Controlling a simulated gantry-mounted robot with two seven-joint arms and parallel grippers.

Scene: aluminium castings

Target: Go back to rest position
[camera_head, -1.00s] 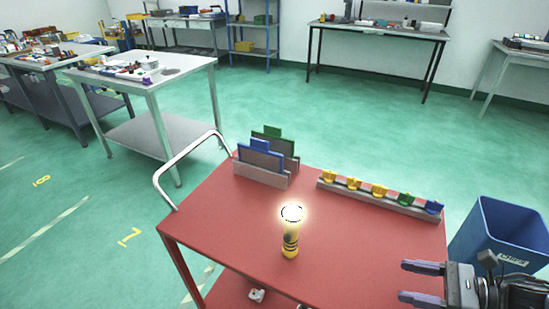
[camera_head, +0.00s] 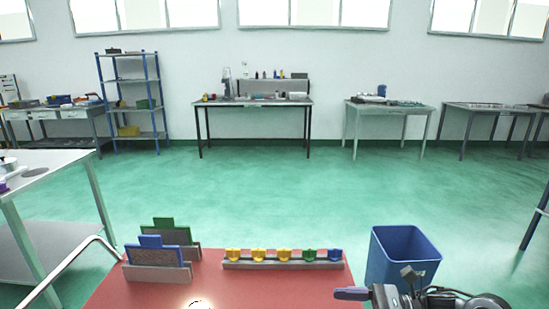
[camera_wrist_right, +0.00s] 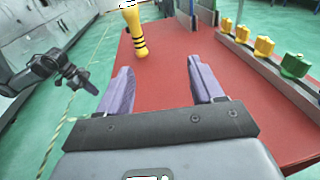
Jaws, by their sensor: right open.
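My right gripper (camera_wrist_right: 160,88) is open in the right wrist view, with nothing between its two purple fingers. It is over the red cart top (camera_wrist_right: 175,60). In the head view part of it shows at the bottom right, in front of the blue bin (camera_head: 402,258). A yellow flashlight (camera_wrist_right: 134,30) stands on the cart beyond the fingers, apart from them. In the head view only its bright top (camera_head: 199,304) shows at the bottom edge.
A rail (camera_head: 283,265) with yellow, green and blue pieces lies along the cart's back edge. A holder (camera_head: 157,273) with blue and green plates stands to its left. A metal table (camera_head: 45,165) is at the left. The green floor (camera_head: 270,190) behind is clear.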

